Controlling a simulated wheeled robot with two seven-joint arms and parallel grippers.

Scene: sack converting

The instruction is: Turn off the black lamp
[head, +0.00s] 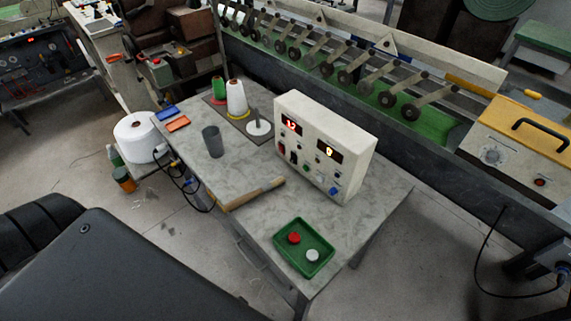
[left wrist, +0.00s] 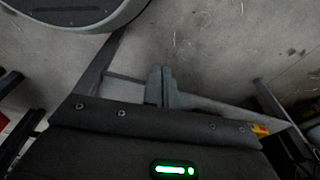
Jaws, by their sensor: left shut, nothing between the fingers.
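A white control box (head: 350,140) stands on the grey table (head: 225,175). Its front has two lit displays, a red one (head: 291,125) on the left and an orange one (head: 329,151) on the right. Small red, dark, green and blue controls or lamps sit below them. They are too small to tell which is the black lamp or how any switch is set. My left gripper (left wrist: 160,86) shows in the left wrist view, its fingers together and empty above bare floor, away from the box. Neither gripper shows in the head view.
A green tray (head: 279,254) with a red and a white piece lies at the table's front. A wooden-handled tool (head: 252,194), a grey cup (head: 212,141) and thread cones (head: 236,98) share the tabletop. A long machine (head: 440,150) runs behind.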

